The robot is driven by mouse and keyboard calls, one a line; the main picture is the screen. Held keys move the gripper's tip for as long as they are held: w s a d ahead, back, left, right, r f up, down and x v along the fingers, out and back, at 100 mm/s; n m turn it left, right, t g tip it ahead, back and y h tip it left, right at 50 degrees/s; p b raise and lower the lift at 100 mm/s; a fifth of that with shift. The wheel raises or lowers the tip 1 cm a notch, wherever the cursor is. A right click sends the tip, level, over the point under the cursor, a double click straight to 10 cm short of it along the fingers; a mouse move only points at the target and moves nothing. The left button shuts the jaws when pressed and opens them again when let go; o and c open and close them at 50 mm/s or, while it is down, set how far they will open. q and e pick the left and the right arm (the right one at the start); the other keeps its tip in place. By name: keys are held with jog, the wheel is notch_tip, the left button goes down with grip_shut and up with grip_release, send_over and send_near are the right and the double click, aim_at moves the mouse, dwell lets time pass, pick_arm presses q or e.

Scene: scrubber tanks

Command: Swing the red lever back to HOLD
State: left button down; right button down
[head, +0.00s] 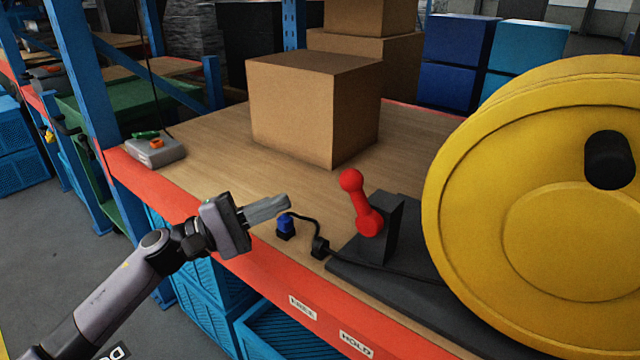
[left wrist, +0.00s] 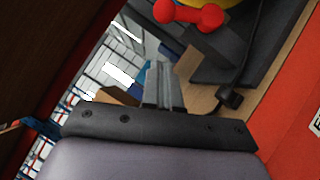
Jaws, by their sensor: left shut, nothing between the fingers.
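The red lever (head: 360,202) has a ball knob and stands on a black block (head: 390,225), with its knob tilted to the left. In the left wrist view the red lever (left wrist: 190,14) shows at the top edge. Labels FREE (head: 302,306) and HOLD (head: 356,343) sit on the shelf's red front edge. My left gripper (head: 286,204) is shut and empty, left of the lever and apart from it. It also shows in the left wrist view (left wrist: 160,68). My right gripper is in neither view.
A large yellow reel (head: 545,210) stands right of the lever on a black base (head: 430,305). A blue plug (head: 286,227) with a black cable lies near my left gripper. A cardboard box (head: 310,105) and a grey control box (head: 155,149) sit on the wooden shelf (head: 205,165).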

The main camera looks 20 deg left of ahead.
aim_at(360, 201)
pick_arm(q)
jog(key=w+d+r+p, duration=0.2)
jog(key=d+r+p, duration=0.1)
jog(key=d, duration=0.4)
jog(key=shift+w+d, duration=0.15)
jog(key=shift+d, duration=0.05)
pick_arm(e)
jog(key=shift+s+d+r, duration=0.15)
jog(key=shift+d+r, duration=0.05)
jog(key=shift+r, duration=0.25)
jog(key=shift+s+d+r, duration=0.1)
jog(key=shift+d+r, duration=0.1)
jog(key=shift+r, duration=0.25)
pick_arm(q)
jog(key=shift+r, duration=0.15)
